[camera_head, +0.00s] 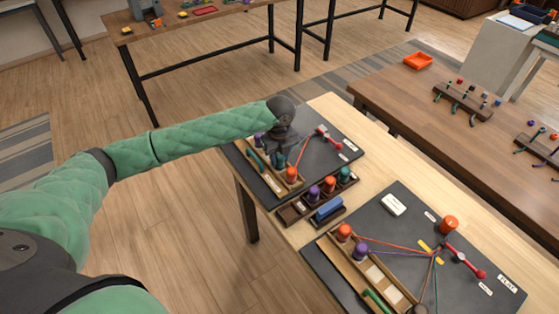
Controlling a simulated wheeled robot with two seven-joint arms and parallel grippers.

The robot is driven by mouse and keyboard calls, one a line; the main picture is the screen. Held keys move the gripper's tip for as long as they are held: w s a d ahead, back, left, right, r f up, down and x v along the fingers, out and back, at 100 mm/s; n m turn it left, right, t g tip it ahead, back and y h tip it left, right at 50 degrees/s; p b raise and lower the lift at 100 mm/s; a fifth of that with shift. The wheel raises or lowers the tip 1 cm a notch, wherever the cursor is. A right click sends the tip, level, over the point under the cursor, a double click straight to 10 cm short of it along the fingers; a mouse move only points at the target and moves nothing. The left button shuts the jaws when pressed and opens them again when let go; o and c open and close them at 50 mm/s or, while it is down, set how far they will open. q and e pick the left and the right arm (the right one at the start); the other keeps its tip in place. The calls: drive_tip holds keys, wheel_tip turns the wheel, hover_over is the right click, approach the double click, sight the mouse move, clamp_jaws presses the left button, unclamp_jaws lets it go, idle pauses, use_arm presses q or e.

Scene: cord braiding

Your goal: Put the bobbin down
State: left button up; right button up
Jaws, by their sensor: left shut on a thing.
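My left gripper (281,150) reaches over the far dark braiding board (325,158) on the light wooden table. It is shut on a bobbin (277,160), seemingly teal, at the board's wooden rack. The gripper partly hides the bobbin, and I cannot tell whether it touches the rack. An orange bobbin (291,175) stands just in front of the gripper, and a purple bobbin (258,140) is behind it to the left. A red cord runs from near the orange bobbin to a red-tipped peg (322,130). My right gripper is not in view.
A dark bobbin tray (289,214) holds purple, orange and teal bobbins. A nearer board (395,222) carries a wooden rack, stretched cords and an orange bobbin (448,224).

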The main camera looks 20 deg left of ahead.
use_arm(q)
drive_tip(key=shift+f, duration=0.1)
drive_tip(key=shift+f, duration=0.25)
drive_tip(key=o, duration=1)
